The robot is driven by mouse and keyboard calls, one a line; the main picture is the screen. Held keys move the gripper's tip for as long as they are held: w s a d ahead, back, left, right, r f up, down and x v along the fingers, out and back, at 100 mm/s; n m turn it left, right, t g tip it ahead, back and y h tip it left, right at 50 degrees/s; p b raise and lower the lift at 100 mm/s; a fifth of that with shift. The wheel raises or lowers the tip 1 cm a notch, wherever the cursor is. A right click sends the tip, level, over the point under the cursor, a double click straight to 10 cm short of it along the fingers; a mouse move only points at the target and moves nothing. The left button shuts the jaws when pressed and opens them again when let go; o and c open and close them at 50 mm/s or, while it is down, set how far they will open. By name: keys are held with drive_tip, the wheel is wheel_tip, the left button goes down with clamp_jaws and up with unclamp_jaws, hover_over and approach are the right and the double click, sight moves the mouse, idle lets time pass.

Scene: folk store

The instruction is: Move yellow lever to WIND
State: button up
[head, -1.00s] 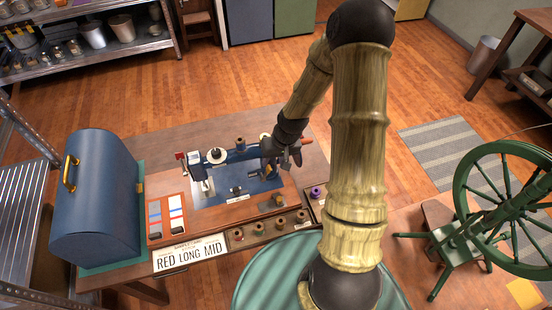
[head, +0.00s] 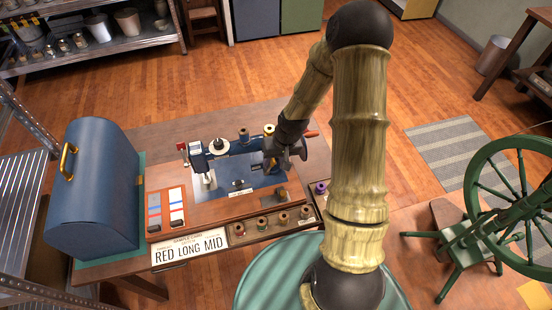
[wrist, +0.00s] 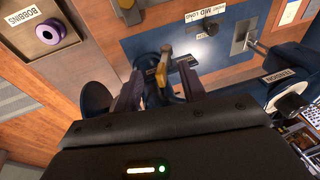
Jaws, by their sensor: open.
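The blue sewing machine (head: 230,147) stands on a wooden base on the table. In the wrist view, a yellow lever (wrist: 162,72) on a dark ring-shaped mount shows between my fingers. My gripper (wrist: 150,85) is open around the lever, with a finger on each side; I cannot tell whether either touches it. A small label beside the lever is partly hidden and unreadable. In the head view, my gripper (head: 287,157) is at the right end of the machine and I cannot make out the lever there.
A blue domed case (head: 95,190) stands left of the machine. Thread spools (head: 262,222) line the front tray, with a purple bobbin (head: 320,188) to the right. A green spinning wheel (head: 515,190) stands at the right.

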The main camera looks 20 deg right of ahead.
drive_tip(key=shift+a+f, duration=0.1)
drive_tip(key=shift+a, duration=0.05)
idle(0.3)
drive_tip(key=shift+a, duration=0.45)
drive_tip(key=shift+a, duration=0.55)
drive_tip(key=shift+a, duration=0.6)
